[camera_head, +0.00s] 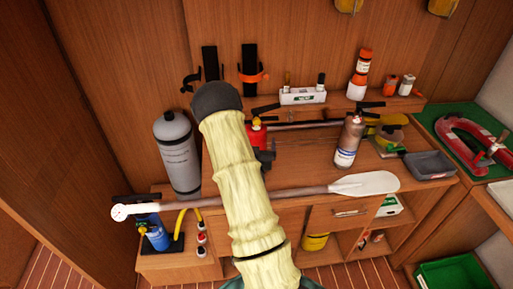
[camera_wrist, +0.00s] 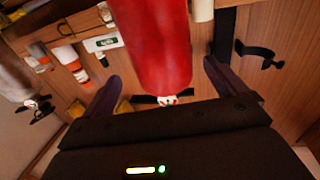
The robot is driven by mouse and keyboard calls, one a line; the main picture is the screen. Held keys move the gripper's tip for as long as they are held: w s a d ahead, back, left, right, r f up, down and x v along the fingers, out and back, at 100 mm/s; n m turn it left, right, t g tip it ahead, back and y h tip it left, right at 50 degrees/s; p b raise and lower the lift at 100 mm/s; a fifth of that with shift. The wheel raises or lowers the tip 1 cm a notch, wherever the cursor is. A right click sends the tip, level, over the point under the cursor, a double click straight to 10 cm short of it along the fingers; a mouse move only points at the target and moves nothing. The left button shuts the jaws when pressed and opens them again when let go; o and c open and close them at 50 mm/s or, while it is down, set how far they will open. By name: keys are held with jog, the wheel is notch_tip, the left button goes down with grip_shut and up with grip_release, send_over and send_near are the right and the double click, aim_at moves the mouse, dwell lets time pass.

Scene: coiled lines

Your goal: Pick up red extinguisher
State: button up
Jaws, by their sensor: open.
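The red extinguisher (camera_wrist: 155,40) fills the upper middle of the wrist view, with a small round white-and-red part at its near end. My gripper (camera_wrist: 162,72) is open, one dark finger on each side of the red body. Gaps show beside the red body, and I cannot tell its distance in depth from the fingers. In the head view the extinguisher (camera_head: 256,137) is a small red patch on the bench, mostly hidden behind my pale-sleeved arm. The fingers cannot be made out clearly there.
A grey cylinder (camera_head: 177,155) stands left of my arm. A paddle (camera_head: 362,185) lies across the bench front. Black brackets (camera_head: 249,70) hang on the back wall.

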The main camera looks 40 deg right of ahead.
jog(key=shift+w+d+r+p, duration=0.25)
jog(key=shift+w+p, duration=0.1)
jog(key=shift+p, duration=0.15)
jog(key=p+x, duration=0.2)
jog(key=x, duration=0.1)
jog(key=shift+w, duration=0.2)
jog(key=shift+w+d, duration=0.35)
jog(key=shift+w, duration=0.05)
jog(key=shift+f, duration=0.1)
grip_shut()
jog(key=shift+r, duration=0.25)
